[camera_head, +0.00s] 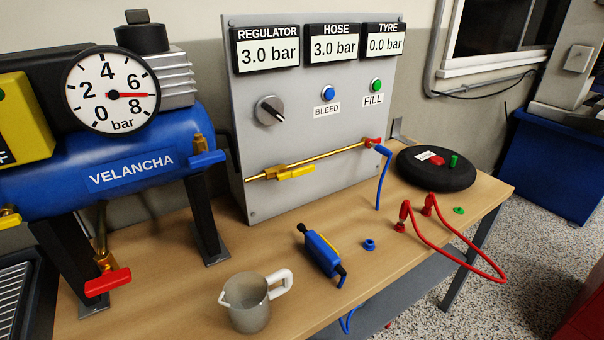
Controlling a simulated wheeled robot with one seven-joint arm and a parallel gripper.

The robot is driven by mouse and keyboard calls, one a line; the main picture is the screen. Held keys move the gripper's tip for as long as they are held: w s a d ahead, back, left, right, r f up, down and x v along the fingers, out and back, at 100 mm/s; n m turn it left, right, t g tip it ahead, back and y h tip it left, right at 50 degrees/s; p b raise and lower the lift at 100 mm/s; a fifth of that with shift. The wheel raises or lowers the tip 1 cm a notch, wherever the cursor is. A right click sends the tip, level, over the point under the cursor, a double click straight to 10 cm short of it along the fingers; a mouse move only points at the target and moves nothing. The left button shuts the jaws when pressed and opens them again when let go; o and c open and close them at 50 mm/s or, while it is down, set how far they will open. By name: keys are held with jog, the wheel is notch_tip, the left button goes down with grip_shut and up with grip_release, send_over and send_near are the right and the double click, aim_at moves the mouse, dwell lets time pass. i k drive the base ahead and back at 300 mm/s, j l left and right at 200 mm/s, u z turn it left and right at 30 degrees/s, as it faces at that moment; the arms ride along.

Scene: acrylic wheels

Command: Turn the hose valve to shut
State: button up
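A grey panel (225,110) stands at the back of the bench. A brass pipe (335,156) runs across its front, rising to the right. A valve with a yellow lever (296,172) sits on the pipe's left part; the lever lies roughly along the pipe. A small red handle (373,142) is at the pipe's right end, where a blue hose (382,180) hangs down. No label shows which is the hose valve. The hose display (334,47) reads 3.0 bar, the regulator display (266,55) 3.0 bar, the tyre display (385,44) 0.0 bar. My gripper is not in view.
A blue compressor tank (120,165) with a gauge and red-handled drain valve (108,281) stands left.

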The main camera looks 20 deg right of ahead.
aim_at(304, 170)
jog(key=i+l, duration=0.2)
jog(key=l, duration=0.15)
jog(key=i+l, duration=0.15)
jog(key=l, duration=0.25)
jog(key=i+l+z, duration=0.1)
jog(key=l, duration=0.25)
jog(key=i, duration=0.1)
